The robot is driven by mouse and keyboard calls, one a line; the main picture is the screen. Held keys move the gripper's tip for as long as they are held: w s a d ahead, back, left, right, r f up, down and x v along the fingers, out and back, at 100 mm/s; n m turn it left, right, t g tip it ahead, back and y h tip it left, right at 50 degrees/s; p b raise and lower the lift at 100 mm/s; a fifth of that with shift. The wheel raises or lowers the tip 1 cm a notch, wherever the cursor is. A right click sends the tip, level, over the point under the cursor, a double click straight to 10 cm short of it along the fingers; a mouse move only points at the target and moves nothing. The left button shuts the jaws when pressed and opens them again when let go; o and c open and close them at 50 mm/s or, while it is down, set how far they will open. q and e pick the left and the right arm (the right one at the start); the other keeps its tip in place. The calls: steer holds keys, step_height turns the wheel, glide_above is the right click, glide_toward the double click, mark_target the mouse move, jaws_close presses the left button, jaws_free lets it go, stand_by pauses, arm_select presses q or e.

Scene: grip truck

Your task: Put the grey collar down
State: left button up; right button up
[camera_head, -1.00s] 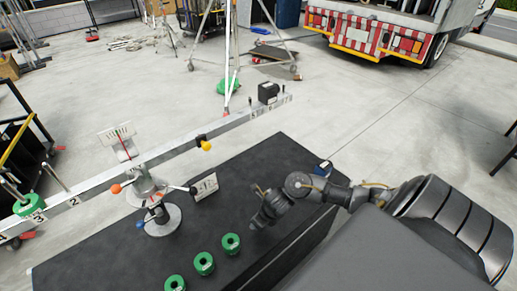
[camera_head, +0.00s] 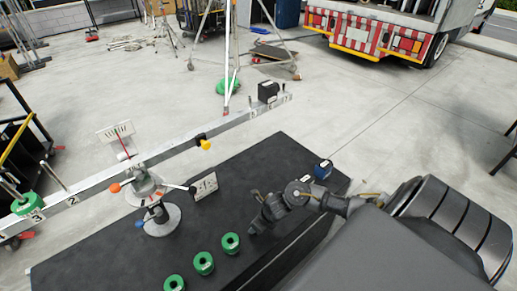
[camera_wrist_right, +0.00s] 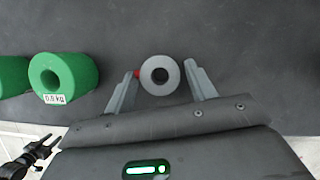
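The grey collar (camera_wrist_right: 171,86) shows in the right wrist view as a ring with a dark hole and a red piece at its left side. It appears to rest on the dark table top (camera_wrist_right: 225,30). My right gripper (camera_wrist_right: 160,72) is around it, with the fingers parted and narrow gaps seeming to show on both sides. In the head view my right gripper (camera_head: 254,230) is low over the table, and the collar cannot be made out there. What looks like my left gripper (camera_wrist_right: 50,146) shows small at the lower left of the wrist view, fingers apart.
Green weights (camera_head: 204,263) stand in a row left of my right gripper; one (camera_wrist_right: 64,78) is close beside it. A balance beam (camera_head: 95,187) on a stand (camera_head: 161,221) crosses the left side. A blue item (camera_head: 323,170) sits at the table's right end. The far table middle is clear.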

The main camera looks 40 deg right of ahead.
steer(key=shift+o, duration=0.5)
steer(key=shift+r, duration=0.1)
steer(key=shift+r, duration=0.2)
steer(key=p+v, duration=0.3)
steer(key=v, duration=0.8)
steer(key=shift+s+r, duration=0.15)
steer(key=shift+r, duration=0.2)
